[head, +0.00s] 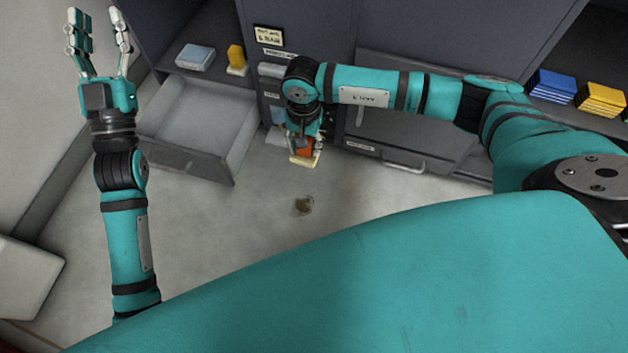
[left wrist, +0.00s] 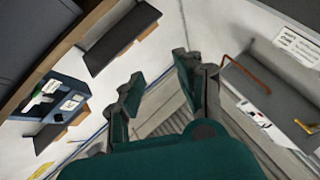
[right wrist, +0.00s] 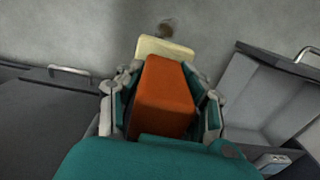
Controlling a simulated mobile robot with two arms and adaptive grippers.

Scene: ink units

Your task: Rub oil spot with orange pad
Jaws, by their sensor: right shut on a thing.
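The oil spot (head: 303,206) is a small brown stain on the grey floor. It also shows in the right wrist view (right wrist: 169,29), just beyond the pad's far edge. The orange pad (right wrist: 165,98) has an orange block body and a pale cream face at its end; it shows in the head view too (head: 305,152). My right gripper (right wrist: 167,98) is shut on the orange body, with fingers on both sides. It holds the pad above the floor, apart from the spot. My left gripper (head: 98,42) is raised at the upper left, fingers spread and empty; it also shows open in the left wrist view (left wrist: 160,85).
An open grey drawer (head: 197,130) juts out left of the spot. A yellow pad (head: 236,55) and a blue-grey box (head: 195,57) sit above it. Blue pads (head: 552,86) and yellow pads (head: 600,98) lie on a right shelf. Floor around the spot is clear.

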